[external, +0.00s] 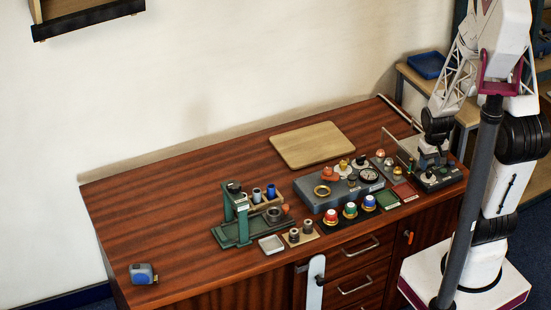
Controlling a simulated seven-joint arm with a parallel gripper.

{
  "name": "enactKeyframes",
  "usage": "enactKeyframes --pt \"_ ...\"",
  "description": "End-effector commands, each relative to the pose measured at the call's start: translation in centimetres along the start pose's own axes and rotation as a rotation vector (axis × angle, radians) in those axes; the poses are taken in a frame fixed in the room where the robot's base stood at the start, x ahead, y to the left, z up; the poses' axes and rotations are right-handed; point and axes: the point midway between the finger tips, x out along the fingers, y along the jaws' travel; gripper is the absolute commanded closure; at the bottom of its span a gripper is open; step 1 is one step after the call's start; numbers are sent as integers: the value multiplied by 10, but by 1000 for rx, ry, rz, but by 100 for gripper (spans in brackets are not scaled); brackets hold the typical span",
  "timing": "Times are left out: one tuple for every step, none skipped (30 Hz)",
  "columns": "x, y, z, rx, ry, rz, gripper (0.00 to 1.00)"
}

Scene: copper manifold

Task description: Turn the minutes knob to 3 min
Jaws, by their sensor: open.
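My gripper (432,155) points down over a dark control box (448,180) at the right end of the wooden bench. The box has small knobs or buttons on its top, including a greenish one near its front. The minutes knob cannot be picked out with certainty at this size; my gripper covers part of the box top. My gripper is open, close above or at the box. Whether its fingers touch or surround a knob is too small to tell.
Left of the box stand a grey unit with a round gauge (369,176), and red, green and blue capped parts (350,210). A green press (236,218), wooden board (312,145) and blue tape measure (142,273) are further left. The bench's left half is mostly clear.

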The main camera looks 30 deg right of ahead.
Motion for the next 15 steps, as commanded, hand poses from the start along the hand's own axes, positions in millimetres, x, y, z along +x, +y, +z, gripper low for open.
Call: enactKeyframes --pt "-7 0 -1 0 3 0 48" --pt "-10 0 -1 0 3 0 48" --pt "-15 0 0 0 2 0 48" --pt "-18 0 0 0 2 0 48" --pt "-22 0 0 0 3 0 48" --pt "-26 0 0 0 3 0 48" --pt "-29 0 0 0 2 0 48" --pt "-32 0 0 0 1 0 48" --pt "-35 0 0 0 1 0 48" --pt "-37 0 0 0 1 0 48" --pt "-39 0 0 0 1 0 48" --pt "-42 0 0 0 1 0 48" --pt "-43 0 0 0 0 0 48" --pt "-44 0 0 0 0 0 48" --pt "-46 0 0 0 0 0 48"
